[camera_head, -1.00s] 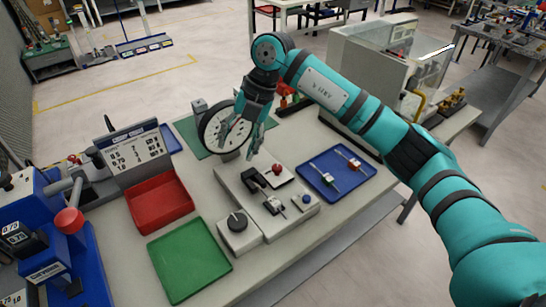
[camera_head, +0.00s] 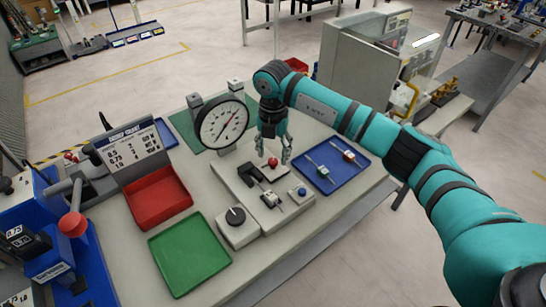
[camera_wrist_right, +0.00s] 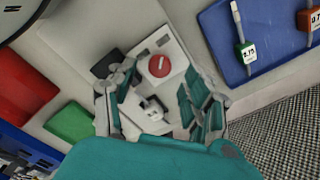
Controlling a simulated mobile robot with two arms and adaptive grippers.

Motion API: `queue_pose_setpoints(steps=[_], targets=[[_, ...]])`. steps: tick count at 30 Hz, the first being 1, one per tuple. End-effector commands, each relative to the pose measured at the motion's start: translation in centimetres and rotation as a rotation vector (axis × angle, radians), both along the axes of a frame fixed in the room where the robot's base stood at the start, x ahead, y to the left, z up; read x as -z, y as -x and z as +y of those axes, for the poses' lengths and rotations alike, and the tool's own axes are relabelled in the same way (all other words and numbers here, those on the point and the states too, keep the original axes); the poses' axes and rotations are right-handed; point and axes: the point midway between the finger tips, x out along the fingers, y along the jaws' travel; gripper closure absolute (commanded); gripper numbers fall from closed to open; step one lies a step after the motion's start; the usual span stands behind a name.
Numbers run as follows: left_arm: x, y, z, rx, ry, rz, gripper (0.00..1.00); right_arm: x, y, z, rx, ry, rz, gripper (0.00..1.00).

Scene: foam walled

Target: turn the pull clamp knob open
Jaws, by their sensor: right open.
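A round red knob (camera_head: 273,162) with a pale bar across its top sits on a light plate of the bench fixture (camera_head: 237,178); it also shows in the right wrist view (camera_wrist_right: 159,66). My right gripper (camera_head: 273,157) is open and points down over the red knob, with its fingers on either side of it in the head view. In the right wrist view the red knob lies just beyond the open fingers (camera_wrist_right: 160,103). I cannot tell the exact height gap; no contact is visible. A black dial knob (camera_head: 236,215) and a small blue button (camera_head: 302,191) are also on the fixture. My left gripper is not in view.
A large dial gauge (camera_head: 222,122) stands close to the left of my right gripper. A blue tray (camera_head: 322,179) with small tagged tools lies to the right. Red (camera_head: 158,198) and green (camera_head: 189,253) trays lie to the left and front.

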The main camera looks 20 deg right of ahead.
Motion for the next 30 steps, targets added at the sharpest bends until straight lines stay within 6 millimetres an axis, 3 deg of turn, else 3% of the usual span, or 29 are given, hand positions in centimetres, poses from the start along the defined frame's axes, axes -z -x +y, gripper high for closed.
queue_pose_setpoints(steps=[4,9,19,30], targets=[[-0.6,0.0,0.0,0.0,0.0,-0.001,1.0,2.3,0.0,0.0,0.002,-0.001,0.002,0.49],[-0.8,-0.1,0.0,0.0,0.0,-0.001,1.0,3.7,0.0,0.0,0.0,-0.001,0.0,0.49],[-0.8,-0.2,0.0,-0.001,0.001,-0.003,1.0,4.0,0.0,0.0,0.0,-0.001,-0.001,0.5],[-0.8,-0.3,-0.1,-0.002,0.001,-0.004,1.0,4.0,0.0,0.0,0.0,-0.001,-0.001,0.99]])
